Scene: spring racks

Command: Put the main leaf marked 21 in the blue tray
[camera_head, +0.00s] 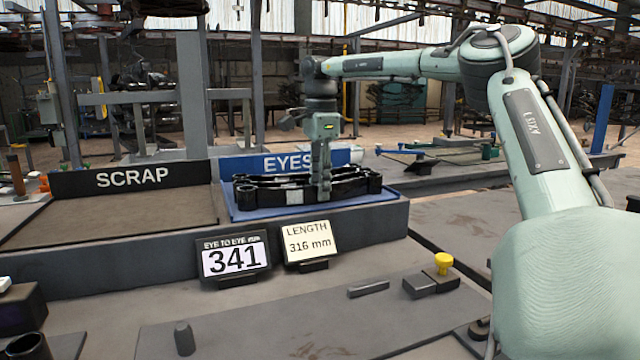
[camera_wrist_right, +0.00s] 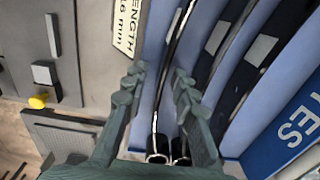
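The blue tray (camera_head: 385,196) stands behind the signs in the head view, with a blue EYES board (camera_head: 262,163) at its back. Several black leaves (camera_head: 275,192) lie in it; no number 21 is readable on any. My right gripper (camera_head: 321,190) is low over the tray, pointing down. In the right wrist view its fingers (camera_wrist_right: 157,88) are apart, on either side of a thin black leaf (camera_wrist_right: 167,82) with rolled eyes at its lower end. Visible gaps separate the fingers from this leaf. Two other leaves beside it carry pale blank-looking patches (camera_wrist_right: 262,50). My left gripper is out of view.
The SCRAP bay (camera_head: 110,218) left of the tray looks empty. In front stand a 341 eye-to-eye sign (camera_head: 234,258) and a 316 mm length sign (camera_head: 309,241). A fixture with a yellow knob (camera_head: 444,262) is on the front bench.

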